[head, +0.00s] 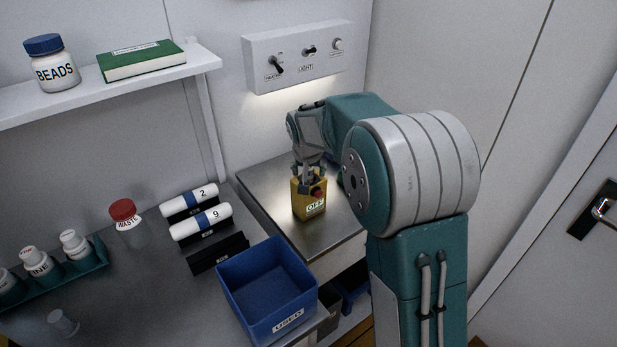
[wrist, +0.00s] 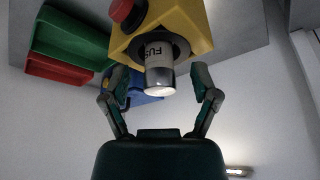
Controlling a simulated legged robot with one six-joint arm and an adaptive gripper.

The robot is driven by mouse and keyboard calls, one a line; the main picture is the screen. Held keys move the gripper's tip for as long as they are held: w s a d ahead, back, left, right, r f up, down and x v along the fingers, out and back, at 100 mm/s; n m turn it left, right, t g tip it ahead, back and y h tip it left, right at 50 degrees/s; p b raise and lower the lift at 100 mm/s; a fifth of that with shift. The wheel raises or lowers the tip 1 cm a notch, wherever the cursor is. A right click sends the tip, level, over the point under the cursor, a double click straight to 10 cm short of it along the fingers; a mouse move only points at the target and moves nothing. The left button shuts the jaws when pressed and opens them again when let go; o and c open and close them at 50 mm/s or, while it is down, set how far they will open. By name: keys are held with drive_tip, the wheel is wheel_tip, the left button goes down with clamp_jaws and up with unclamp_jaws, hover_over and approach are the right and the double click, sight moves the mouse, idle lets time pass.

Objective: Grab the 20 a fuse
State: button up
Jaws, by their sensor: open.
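A yellow box (head: 301,207) with an OFF label and a red button stands on the steel counter. In the wrist view the yellow box (wrist: 190,25) holds a fuse (wrist: 159,72) in a dark round socket. The fuse is pale with a metal end cap, and "FUS" can be read on it; its rating cannot. My gripper (head: 308,176) is at the top of the box. In the wrist view my gripper (wrist: 159,80) is open, with one finger on each side of the fuse and gaps between. The fuse is hidden in the head view.
A blue USED bin (head: 232,303) stands in front of the counter (head: 262,181). A rack with white cylinders (head: 201,222) marked 2 and 9 is to the left. A switch panel (head: 293,55) is on the wall behind. Green and red bins (wrist: 70,40) show in the wrist view.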

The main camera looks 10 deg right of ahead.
clamp_jaws()
